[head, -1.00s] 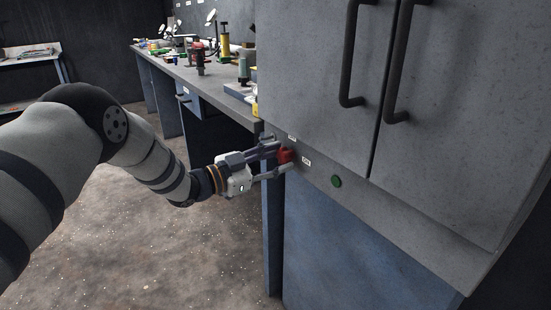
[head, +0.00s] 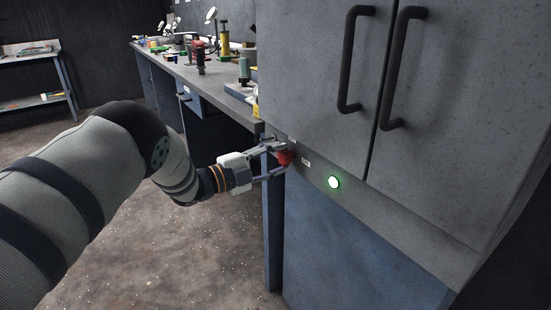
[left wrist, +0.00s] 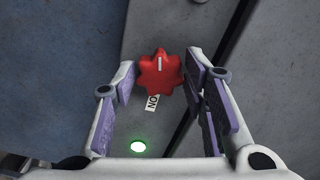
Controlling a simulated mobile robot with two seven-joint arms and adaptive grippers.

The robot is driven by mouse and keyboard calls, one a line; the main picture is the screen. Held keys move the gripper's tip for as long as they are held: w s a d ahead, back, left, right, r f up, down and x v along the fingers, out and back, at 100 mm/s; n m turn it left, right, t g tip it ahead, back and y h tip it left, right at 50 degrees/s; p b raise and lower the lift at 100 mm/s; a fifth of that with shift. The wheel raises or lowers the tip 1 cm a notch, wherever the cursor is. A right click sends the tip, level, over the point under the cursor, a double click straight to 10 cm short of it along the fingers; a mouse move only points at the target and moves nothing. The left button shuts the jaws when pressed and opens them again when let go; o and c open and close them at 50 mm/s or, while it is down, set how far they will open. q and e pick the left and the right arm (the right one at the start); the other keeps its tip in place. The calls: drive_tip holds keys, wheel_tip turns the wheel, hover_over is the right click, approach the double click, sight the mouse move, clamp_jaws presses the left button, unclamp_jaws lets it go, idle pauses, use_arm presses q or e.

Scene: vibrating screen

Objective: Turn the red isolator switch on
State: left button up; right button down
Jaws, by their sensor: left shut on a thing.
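The red isolator switch (head: 285,158) is a lobed knob on the grey strip below the cabinet doors. In the left wrist view the knob (left wrist: 160,73) shows a white pointer line, with a small label (left wrist: 152,102) reading "ON" beside it. My left gripper (head: 279,159) is at the knob, its fingers on either side and shut on it. In the left wrist view the gripper (left wrist: 162,85) has the knob between its fingertips. A round indicator (head: 334,182) on the same strip glows green. My right gripper is not in view.
The grey cabinet with two dark bar handles (head: 353,60) fills the right side. A long workbench (head: 222,84) with tools runs back to the left. A shelf table (head: 40,100) stands at the far left. The floor between is clear.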

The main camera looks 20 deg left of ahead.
use_arm(q)
drive_tip(key=shift+m, duration=1.5)
drive_tip(key=shift+a, duration=0.1)
drive_tip(key=o, duration=1.1)
drive_tip(key=v, duration=1.2)
